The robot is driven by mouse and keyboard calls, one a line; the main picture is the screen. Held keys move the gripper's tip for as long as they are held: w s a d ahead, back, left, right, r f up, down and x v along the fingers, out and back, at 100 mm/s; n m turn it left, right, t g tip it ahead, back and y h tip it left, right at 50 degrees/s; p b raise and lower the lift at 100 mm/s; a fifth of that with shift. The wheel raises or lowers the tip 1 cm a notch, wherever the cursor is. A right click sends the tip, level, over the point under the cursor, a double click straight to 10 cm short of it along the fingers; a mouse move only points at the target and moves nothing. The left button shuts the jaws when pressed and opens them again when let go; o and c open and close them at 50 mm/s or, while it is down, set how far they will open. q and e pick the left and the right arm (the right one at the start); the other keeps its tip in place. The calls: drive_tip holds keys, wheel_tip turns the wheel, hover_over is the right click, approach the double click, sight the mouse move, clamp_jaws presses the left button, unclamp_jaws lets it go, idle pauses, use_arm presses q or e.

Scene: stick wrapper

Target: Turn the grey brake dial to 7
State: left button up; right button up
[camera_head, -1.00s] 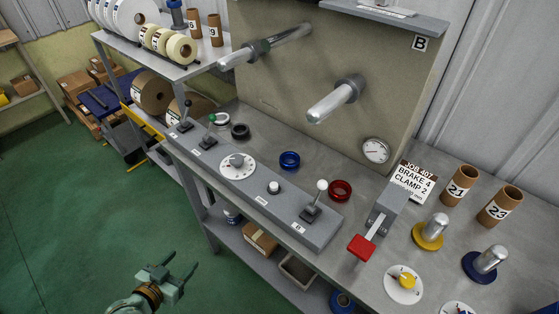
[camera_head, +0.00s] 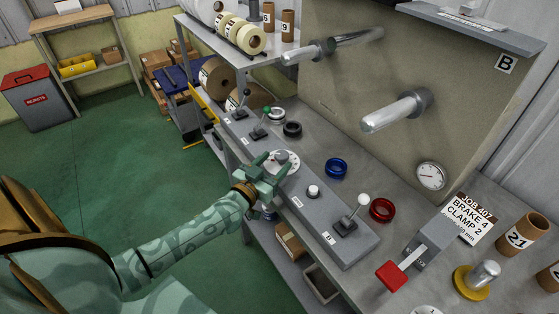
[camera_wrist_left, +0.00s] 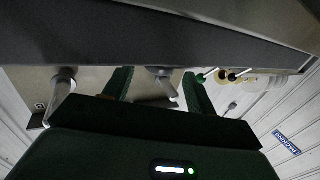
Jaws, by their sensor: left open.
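The grey brake dial (camera_head: 287,157), a grey knob on a round white marked plate, sits on the long grey control box (camera_head: 325,222). My left gripper (camera_head: 272,166) is at the dial's near left side in the head view, with its fingers overlapping part of the plate. It is open, with nothing between its fingers. Whether it touches the dial cannot be told. The dial's reading is too small to read. My right gripper is not in view.
On the box stand a green-knobbed lever (camera_head: 262,123), a white button (camera_head: 313,191) and a white-knobbed lever (camera_head: 356,208). A blue ring (camera_head: 336,168) and a red ring (camera_head: 382,209) lie behind. A job card (camera_head: 466,217) reads BRAKE 4, CLAMP 2.

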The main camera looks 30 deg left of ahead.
sight(282, 158)
use_arm(q)
drive_tip(key=shift+w, duration=1.35)
drive_tip(key=c, duration=0.9)
drive_tip(key=shift+c, duration=0.2)
drive_tip(key=shift+b, duration=0.3)
